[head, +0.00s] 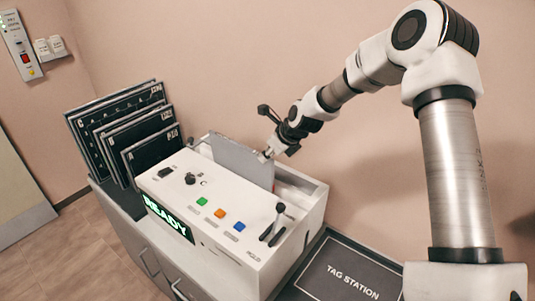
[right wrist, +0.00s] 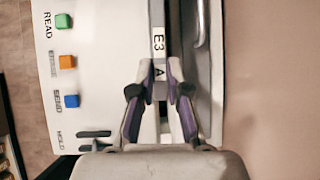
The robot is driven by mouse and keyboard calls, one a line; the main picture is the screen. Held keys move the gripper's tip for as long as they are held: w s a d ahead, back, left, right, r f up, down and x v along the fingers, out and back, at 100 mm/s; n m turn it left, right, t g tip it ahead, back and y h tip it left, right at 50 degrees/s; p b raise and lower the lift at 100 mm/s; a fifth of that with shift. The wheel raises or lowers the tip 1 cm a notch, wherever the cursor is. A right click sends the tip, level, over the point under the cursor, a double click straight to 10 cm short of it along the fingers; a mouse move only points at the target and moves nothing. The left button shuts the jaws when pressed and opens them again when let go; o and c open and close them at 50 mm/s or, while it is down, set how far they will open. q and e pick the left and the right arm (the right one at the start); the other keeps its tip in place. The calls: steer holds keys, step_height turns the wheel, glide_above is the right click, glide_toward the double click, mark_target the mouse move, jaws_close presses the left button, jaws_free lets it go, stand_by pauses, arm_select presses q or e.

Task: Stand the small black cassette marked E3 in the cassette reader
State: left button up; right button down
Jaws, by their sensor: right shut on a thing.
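The cassette marked E3 (head: 240,162) shows as a flat grey panel standing on edge at the open top of the white cassette reader (head: 165,187). Its lower part is hidden behind the reader's front housing, so I cannot tell how deep it sits. My right gripper (head: 267,154) is shut on the cassette's right-hand edge. In the right wrist view, the fingertips (right wrist: 160,82) pinch this narrow edge, with the E3 label (right wrist: 158,42) just above them. The reader's panel also shows there (right wrist: 100,100). My left gripper is not in view.
Several larger black cassettes (head: 112,122) stand in a rack left of the reader. A black lever (head: 277,222) stands up on the reader's front right. The dark TAG STATION mat (head: 350,275) lies to the right. The reader's display (head: 168,220) reads READY.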

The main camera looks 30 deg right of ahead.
steer(key=shift+f+b, duration=0.6)
steer(key=shift+f, duration=0.25)
steer(key=c, duration=1.2)
jaws_free()
steer(key=shift+o, duration=0.6)
steer(key=shift+s+r, duration=0.1)
steer(key=v, duration=0.7)
steer(key=shift+r, duration=0.2)
